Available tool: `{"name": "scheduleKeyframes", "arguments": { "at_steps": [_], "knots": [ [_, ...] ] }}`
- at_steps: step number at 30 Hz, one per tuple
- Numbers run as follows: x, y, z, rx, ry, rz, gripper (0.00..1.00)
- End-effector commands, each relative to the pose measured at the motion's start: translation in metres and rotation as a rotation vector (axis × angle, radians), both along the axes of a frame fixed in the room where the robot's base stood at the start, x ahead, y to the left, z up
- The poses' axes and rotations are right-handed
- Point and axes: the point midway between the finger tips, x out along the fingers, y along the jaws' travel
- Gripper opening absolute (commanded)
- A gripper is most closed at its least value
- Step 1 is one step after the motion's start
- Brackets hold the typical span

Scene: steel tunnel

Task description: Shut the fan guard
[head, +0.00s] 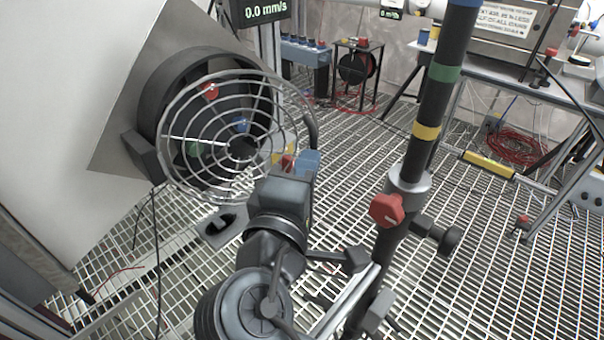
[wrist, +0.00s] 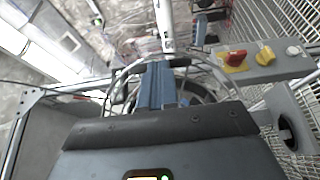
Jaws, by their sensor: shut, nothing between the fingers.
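The fan guard (head: 196,178), a round wire grille, stands swung partly away from the dark round fan housing (head: 152,100), with a gap between them at the right. My gripper (head: 307,162) has blue fingers, shut and empty, just below this handle and by the guard's lower right edge. In the wrist view my shut fingers (wrist: 157,86) point at a dark bar and the guard's wires (wrist: 122,77). I cannot tell whether they touch. My wrist hides part of the guard there.
A red knob (wrist: 235,59) and a yellow knob (wrist: 265,55) sit on a grey bar right of my fingers. A dark banded post with a red knob (head: 386,210) stands close to my arm's right. A large pale panel (head: 75,90) is at left.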

Motion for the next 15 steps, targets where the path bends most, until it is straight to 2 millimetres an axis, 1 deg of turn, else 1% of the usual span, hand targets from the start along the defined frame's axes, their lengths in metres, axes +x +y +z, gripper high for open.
{"name": "scheduleKeyframes", "arguments": {
  "at_steps": [10, 15],
  "knots": [
    [0.0008, 0.0001, -0.0001, -0.001, 0.000, 0.004, 0.00],
    [0.0094, 0.0008, 0.0006, -0.003, 0.003, 0.040, 0.00]
  ]
}}
